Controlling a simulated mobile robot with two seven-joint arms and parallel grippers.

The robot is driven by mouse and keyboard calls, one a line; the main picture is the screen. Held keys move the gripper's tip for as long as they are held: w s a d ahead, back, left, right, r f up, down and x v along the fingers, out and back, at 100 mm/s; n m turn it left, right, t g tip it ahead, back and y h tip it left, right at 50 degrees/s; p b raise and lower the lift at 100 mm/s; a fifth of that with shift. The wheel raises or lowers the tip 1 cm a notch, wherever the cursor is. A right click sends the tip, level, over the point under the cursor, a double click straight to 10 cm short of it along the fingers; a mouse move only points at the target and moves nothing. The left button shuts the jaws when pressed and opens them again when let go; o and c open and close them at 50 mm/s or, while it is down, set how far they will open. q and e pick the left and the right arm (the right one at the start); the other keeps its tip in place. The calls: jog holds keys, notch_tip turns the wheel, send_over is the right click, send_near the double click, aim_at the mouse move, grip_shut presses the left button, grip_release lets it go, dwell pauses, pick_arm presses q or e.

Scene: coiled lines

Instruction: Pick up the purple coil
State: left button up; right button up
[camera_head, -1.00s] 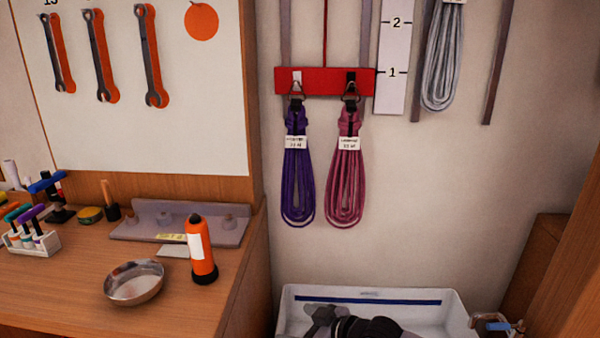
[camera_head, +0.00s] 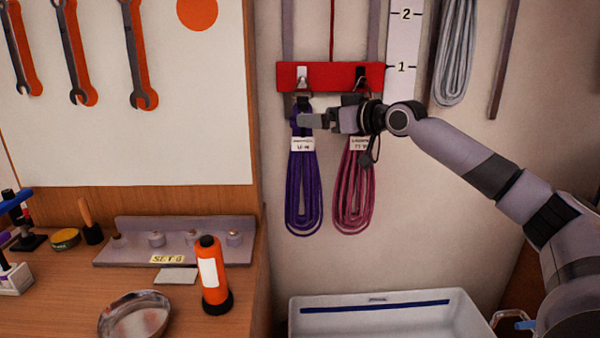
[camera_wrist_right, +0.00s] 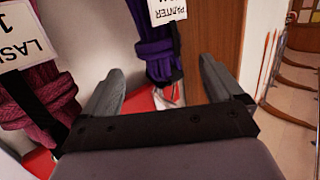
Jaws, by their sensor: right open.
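The purple coil (camera_head: 303,190) hangs from the left hook of the red rack (camera_head: 325,77) on the wall, with a white label near its top. In the right wrist view the purple coil (camera_wrist_right: 155,45) shows upside down, beyond and between the two fingers. My right gripper (camera_head: 312,121) is at the coil's upper part in the head view. In the wrist view (camera_wrist_right: 158,90) its fingers are apart with nothing held between them. Whether a finger touches the coil, I cannot tell. My left gripper is not in view.
A pink coil (camera_head: 354,195) hangs close beside the purple one, partly behind my right wrist; it also shows in the wrist view (camera_wrist_right: 45,95). A grey coil (camera_head: 453,60) hangs at the upper right. Below is a white bin (camera_head: 390,323). A workbench with an orange bottle (camera_head: 212,275) stands left.

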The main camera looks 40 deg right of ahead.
jog(key=w+p, duration=0.1)
jog(key=w, duration=0.1)
jog(key=w+f+p, duration=0.1)
jog(key=w, duration=0.2)
jog(key=shift+a+f, duration=0.2)
jog(key=shift+w+a+f, duration=0.1)
jog(key=shift+w+f, duration=0.1)
jog(key=shift+w, duration=0.25)
jog(key=c, duration=1.5)
jog(key=shift+r, duration=0.15)
grip_shut()
jog(key=shift+r, duration=0.15)
